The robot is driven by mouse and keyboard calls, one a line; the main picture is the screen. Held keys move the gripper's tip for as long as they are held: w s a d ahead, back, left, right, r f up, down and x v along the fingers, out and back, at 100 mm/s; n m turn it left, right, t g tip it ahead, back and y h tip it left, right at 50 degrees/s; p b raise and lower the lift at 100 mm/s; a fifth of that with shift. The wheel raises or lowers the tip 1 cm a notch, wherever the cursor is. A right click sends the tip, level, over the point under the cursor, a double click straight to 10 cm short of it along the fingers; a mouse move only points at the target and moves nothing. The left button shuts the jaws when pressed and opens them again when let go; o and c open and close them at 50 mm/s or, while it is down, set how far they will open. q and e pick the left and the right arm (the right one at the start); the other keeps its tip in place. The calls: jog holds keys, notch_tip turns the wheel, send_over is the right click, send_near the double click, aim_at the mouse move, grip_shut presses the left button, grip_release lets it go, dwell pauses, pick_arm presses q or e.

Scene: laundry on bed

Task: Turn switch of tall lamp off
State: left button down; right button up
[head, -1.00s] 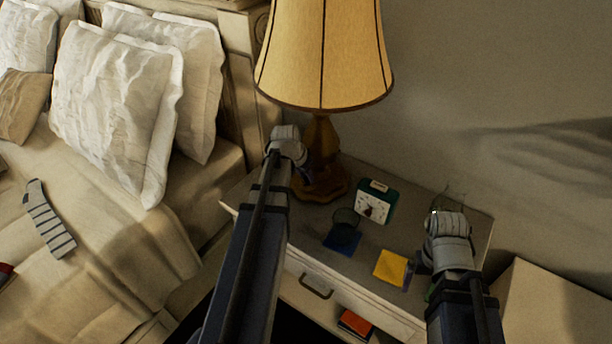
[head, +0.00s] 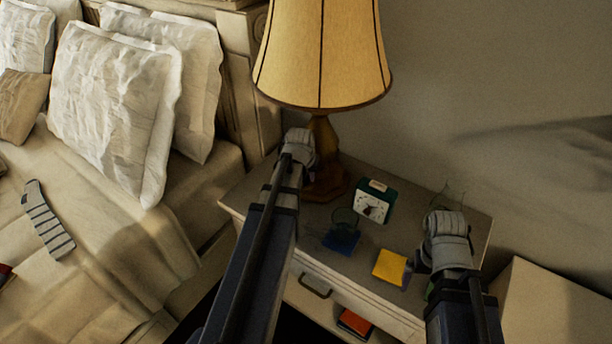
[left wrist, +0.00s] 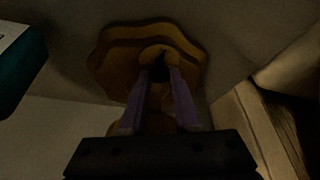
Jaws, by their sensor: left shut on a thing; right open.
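The tall lamp (head: 322,50) stands on the nightstand, with a glowing yellow shade and a brown wooden stem and base. My left gripper (head: 308,160) is at the lamp's stem, below the shade, and the arm covers part of the base. In the left wrist view, my left gripper (left wrist: 158,76) has its purple fingers on both sides of a part of the lamp, in front of the stepped base (left wrist: 112,62). The switch cannot be made out clearly. My right gripper (head: 432,240) is open over the nightstand's right side, its fingers mostly hidden.
The nightstand (head: 285,215) holds a green clock (head: 373,202), a glass (head: 346,220) on a blue square (head: 341,241), and a yellow square (head: 390,267). Another glass (head: 452,195) stands behind my right gripper. The bed with pillows (head: 115,105) is at left; the wall is behind.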

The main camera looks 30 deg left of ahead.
pick_arm(q)
jog(key=c, duration=0.6)
grip_release()
jog(key=shift+c, duration=0.2)
jog(key=p+v, duration=0.7)
jog(key=shift+s+r, duration=0.2)
jog(key=shift+r, duration=0.15)
pick_arm(e)
notch_tip(320, 180, up, 7)
jog(key=shift+r, duration=0.15)
pick_arm(q)
jog(key=shift+d, duration=0.1)
jog(key=s+d+r+m+g+p, duration=0.1)
jog(key=s+d, duration=0.6)
jog(key=d, duration=0.7)
jog(key=s+d+r+m+g+p, duration=0.1)
jog(key=s+d+m+g+p, duration=0.2)
jog(key=d, duration=1.2)
jog(key=s+m, duration=0.3)
jog(key=s, duration=0.1)
jog(key=shift+r+m+g, duration=0.2)
jog(key=shift+m+g, duration=0.1)
pick_arm(e)
notch_tip(320, 180, up, 4)
jog(key=shift+f, duration=0.1)
